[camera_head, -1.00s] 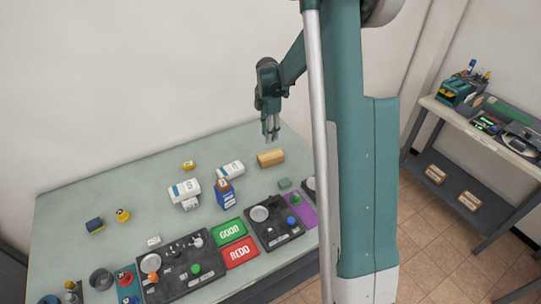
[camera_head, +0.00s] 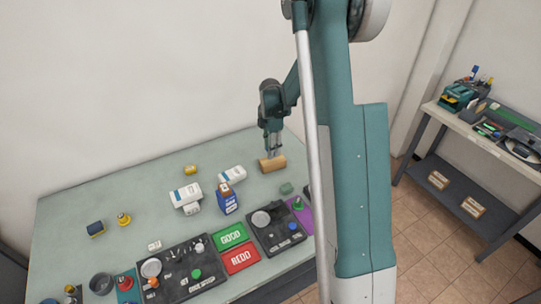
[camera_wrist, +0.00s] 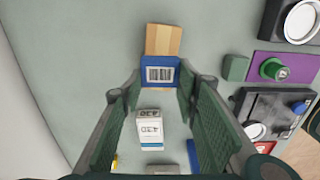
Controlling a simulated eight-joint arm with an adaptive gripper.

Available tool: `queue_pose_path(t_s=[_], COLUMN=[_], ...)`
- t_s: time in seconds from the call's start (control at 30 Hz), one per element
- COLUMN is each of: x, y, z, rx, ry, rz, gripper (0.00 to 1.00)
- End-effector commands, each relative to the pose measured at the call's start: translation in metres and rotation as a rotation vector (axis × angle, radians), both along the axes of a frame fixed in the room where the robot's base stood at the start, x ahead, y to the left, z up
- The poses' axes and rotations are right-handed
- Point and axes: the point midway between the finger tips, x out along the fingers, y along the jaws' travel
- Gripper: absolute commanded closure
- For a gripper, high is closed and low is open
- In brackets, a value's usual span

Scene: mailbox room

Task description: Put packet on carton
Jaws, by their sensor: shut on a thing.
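A tan oblong packet (camera_head: 272,164) lies on the table near its far right edge. In the wrist view the packet (camera_wrist: 163,40) appears to have a blue end (camera_wrist: 160,75) with a barcode. My gripper (camera_head: 273,155) points down at the packet, its fingers shut on it at the blue end. The packet appears to be resting on the table. A blue upright carton (camera_head: 227,203) with a tan and white top stands to the left and nearer.
Dark trays (camera_head: 275,228) and green GOOD (camera_head: 231,236) and red REDO (camera_head: 241,257) pads line the front.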

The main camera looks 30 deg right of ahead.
Motion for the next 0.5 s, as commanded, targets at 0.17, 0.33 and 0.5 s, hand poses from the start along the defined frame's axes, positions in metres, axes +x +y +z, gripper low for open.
queue_pose_path(t_s=[0.17, 0.33, 0.5], x=[0.000, 0.000, 0.000], y=[0.000, 0.000, 0.000], z=[-0.008, -0.026, -0.037], rx=[0.000, 0.000, 0.000], ry=[0.000, 0.000, 0.000], rz=[0.000, 0.000, 0.000], gripper=[0.81, 0.81, 0.81])
